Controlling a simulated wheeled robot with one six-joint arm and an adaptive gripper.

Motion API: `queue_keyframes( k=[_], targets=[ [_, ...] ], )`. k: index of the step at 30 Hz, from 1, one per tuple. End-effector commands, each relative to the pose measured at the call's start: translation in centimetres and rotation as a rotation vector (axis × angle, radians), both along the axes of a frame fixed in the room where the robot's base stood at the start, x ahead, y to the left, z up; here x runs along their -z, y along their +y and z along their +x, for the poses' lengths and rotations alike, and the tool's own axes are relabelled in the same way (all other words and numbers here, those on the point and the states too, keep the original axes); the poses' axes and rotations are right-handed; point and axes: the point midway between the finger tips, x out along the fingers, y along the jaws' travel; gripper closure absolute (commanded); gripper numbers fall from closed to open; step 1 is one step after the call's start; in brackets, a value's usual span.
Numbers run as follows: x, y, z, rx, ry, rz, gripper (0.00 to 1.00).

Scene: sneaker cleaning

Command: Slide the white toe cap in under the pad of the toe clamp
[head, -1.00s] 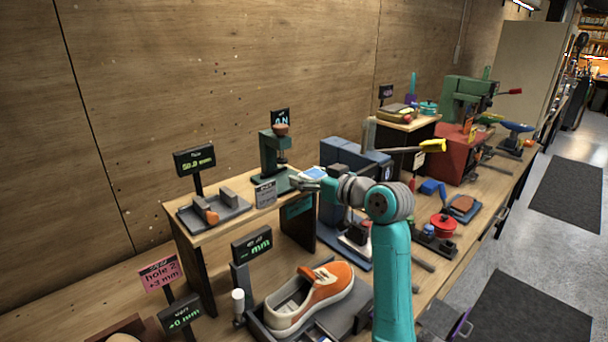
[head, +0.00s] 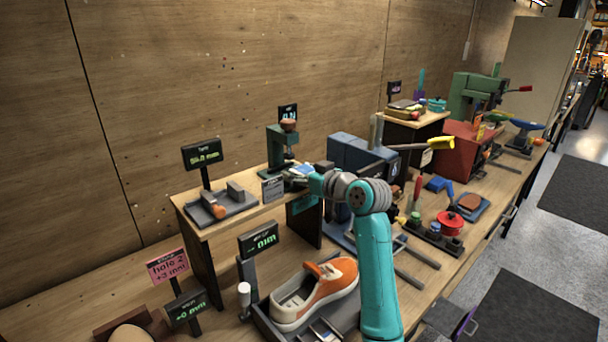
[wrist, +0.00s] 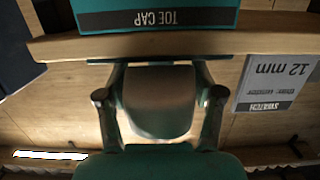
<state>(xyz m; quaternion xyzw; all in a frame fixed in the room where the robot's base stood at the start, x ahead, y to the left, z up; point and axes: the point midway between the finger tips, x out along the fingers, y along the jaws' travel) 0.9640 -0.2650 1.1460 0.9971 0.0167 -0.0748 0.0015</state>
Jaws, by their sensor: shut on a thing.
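The toe clamp (head: 276,150) is a dark green press at the right end of the raised wooden shelf, with a brown knob on top. My gripper (head: 299,173) is low at the clamp's right side, just above the shelf top. In the wrist view my gripper (wrist: 160,80) is shut on the toe cap (wrist: 158,103), a rounded pale piece that looks grey in shadow between the fingers. A teal toe cap sign (wrist: 158,18) appears upside down beyond the shelf edge. The small head view does not show whether the cap is under the pad.
A grey tray with blocks (head: 236,210) sits on the shelf, left of the clamp. A small grey card (head: 272,189) stands at the shelf front. An orange sneaker (head: 318,292) rests in a fixture below. A blue machine (head: 352,155) stands close on the right.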

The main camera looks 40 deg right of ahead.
Motion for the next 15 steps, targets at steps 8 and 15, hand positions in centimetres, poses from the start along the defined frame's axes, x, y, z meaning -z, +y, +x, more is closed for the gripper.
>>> queue_keyframes(
  k=[8, 15],
  targets=[
    [0.1, 0.1, 1.9, -0.001, 0.000, 0.000, 0.74],
    [0.2, 0.2, 3.6, -0.001, 0.001, 0.000, 0.74]
  ],
)
